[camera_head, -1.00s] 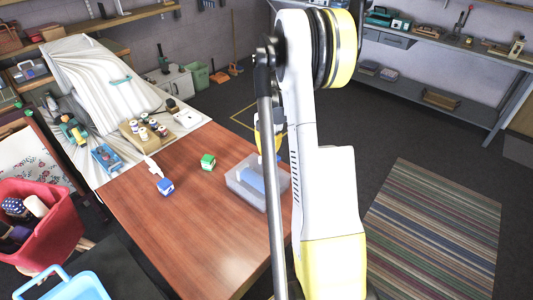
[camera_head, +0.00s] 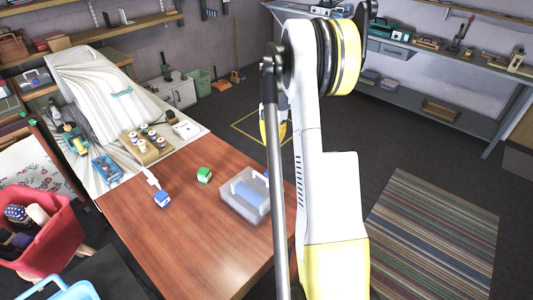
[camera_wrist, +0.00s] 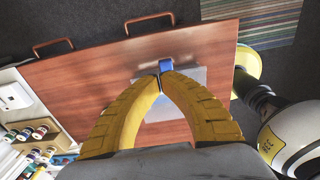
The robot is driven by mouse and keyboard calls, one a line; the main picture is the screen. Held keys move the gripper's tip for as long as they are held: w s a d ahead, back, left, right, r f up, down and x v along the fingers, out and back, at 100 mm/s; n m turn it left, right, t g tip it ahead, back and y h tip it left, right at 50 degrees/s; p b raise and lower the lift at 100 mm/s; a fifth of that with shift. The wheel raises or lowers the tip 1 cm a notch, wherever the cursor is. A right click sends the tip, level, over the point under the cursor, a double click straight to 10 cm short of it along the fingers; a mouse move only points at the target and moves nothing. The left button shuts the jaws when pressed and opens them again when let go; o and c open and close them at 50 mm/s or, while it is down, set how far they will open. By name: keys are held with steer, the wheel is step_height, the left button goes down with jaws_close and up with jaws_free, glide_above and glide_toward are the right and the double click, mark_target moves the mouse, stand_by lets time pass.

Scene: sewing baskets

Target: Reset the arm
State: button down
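My gripper (camera_wrist: 161,78) has two yellow fingers that meet at their tips, with nothing seen between them. In the head view only a small yellow part of it (camera_head: 270,130) shows beside my arm, above the far edge of the table. A translucent grey bin (camera_head: 232,206) with a blue thing inside (camera_head: 250,194) stands on the wooden table (camera_head: 190,240). In the wrist view the bin (camera_wrist: 165,108) lies beyond the fingers and is partly hidden by them. The blue thing (camera_wrist: 182,64) shows past the fingertips.
A green-topped block (camera_head: 204,175) and a blue-and-white block (camera_head: 162,199) sit on the table. Spools in a wooden tray (camera_head: 147,145) stand beyond it. A red basket (camera_head: 45,235) is at the left. Floor with a striped rug (camera_head: 435,235) is clear at right.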

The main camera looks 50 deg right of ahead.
steer(key=shift+s+d+r, duration=0.1)
steer(key=shift+d+r, duration=0.35)
steer(key=shift+d, duration=0.3)
steer(key=shift+d+r, duration=0.45)
steer(key=shift+d, duration=0.25)
steer(key=a+r+m+t+h, duration=0.1)
steer(key=a+r+m, duration=0.3)
steer(key=a+r, duration=0.5)
steer(key=a+r+m+t, duration=0.2)
steer(key=a+r+m, duration=0.25)
steer(key=a, duration=0.85)
steer(key=s+a+m+t, duration=0.2)
steer(key=s+a+m, duration=0.3)
steer(key=a, duration=0.5)
steer(key=s+a+m+t, duration=0.2)
steer(key=s+a+m, duration=0.3)
steer(key=s+a, duration=0.4)
steer(key=shift+s+a+r, duration=0.3)
steer(key=shift+s+a, duration=0.05)
steer(key=shift+s, duration=0.1)
